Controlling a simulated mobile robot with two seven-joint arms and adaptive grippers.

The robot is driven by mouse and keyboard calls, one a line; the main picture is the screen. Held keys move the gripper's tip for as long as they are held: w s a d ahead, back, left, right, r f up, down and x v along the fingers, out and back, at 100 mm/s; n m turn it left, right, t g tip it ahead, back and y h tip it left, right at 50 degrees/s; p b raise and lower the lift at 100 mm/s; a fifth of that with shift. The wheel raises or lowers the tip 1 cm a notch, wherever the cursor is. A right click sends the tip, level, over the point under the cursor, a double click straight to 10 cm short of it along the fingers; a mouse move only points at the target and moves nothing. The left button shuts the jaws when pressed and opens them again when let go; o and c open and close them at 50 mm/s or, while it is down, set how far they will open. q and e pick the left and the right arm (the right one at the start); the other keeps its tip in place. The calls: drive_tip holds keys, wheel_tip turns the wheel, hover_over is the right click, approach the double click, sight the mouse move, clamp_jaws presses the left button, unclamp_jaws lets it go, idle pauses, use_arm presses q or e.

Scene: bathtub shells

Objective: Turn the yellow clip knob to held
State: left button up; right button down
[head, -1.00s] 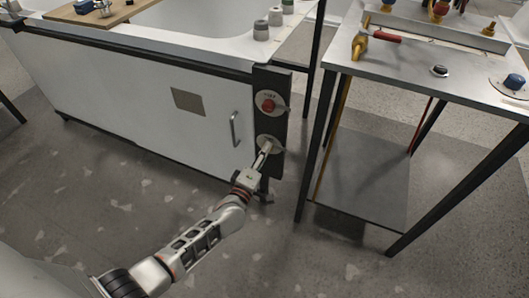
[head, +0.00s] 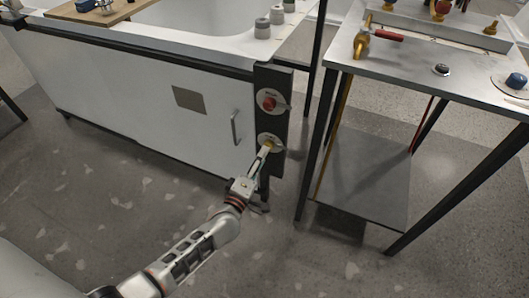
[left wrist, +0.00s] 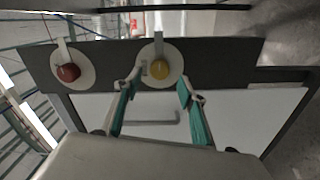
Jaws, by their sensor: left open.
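The yellow clip knob (left wrist: 160,70) sits on a round white plate on a dark upright panel, below the red knob in the head view. In the left wrist view a pale tab stands at the plate's top edge. The knob's plate also shows in the head view (head: 273,140), where its lettering is too small to read. My left gripper (head: 263,153) is open and empty in front of the knob. In the left wrist view its fingertips (left wrist: 160,85) lie on either side of the knob, apparently a little short of it.
A red knob (left wrist: 68,72) on its own white plate is mounted on the same panel (left wrist: 110,65). A metal handle (head: 234,128) is on the white tub front (head: 150,105). A metal table (head: 400,70) stands to the right, with open floor in front.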

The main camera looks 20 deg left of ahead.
use_arm(q)
drive_tip(key=shift+s+a, duration=0.1)
drive_tip(key=shift+s, duration=1.85)
